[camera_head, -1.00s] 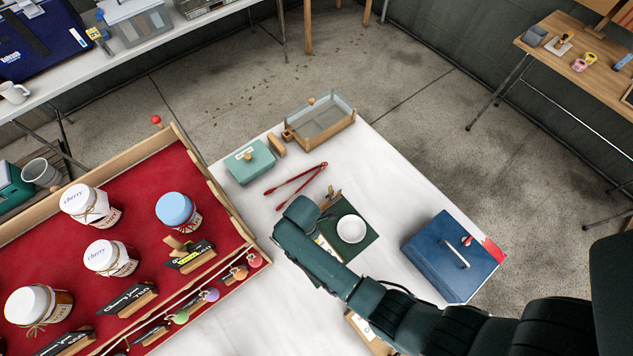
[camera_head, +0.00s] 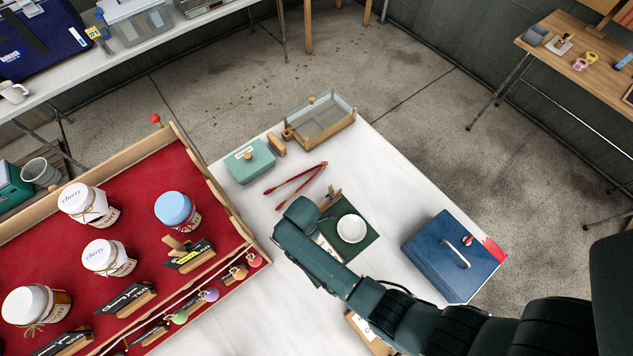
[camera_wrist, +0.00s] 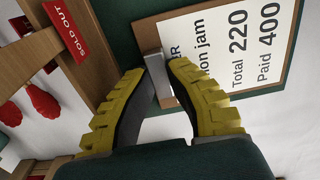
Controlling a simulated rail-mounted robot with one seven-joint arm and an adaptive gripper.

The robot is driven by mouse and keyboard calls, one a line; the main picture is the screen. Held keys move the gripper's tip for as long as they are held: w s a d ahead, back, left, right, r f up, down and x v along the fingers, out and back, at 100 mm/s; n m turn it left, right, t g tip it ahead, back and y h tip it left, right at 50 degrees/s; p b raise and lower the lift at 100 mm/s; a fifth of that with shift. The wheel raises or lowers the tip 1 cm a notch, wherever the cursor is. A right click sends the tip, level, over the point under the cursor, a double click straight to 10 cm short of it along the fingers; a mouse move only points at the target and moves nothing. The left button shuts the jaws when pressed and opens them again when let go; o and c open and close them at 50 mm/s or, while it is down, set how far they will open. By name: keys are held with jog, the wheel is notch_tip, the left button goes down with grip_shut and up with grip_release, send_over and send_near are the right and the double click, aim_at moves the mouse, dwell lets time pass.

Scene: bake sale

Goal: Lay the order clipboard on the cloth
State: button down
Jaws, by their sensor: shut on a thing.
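The order clipboard (camera_wrist: 285,62) is a wooden board with a white sheet reading "Total 220" and "Paid 400", in the wrist view. My gripper (camera_wrist: 164,68), with yellow ridged fingers, is shut on the grey metal clip at its edge. In the head view my arm hides the fingers; a sliver of white sheet (camera_head: 327,248) shows beside it. A dark green cloth (camera_head: 366,246) lies on the white-covered table, bearing a white bowl (camera_head: 351,229). The clipboard appears close to the green cloth; I cannot tell whether it touches it.
Red tongs (camera_head: 297,181), a green box (camera_head: 249,162) and a glass-sided case (camera_head: 320,122) stand farther back. A blue cash box (camera_head: 454,258) is at right. A red-lined display (camera_head: 140,216) with jars is at left. White table is clear between cloth and blue box.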

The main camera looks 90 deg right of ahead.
jog(key=shift+r+p, duration=3.45)
jog(key=shift+p, duration=0.05)
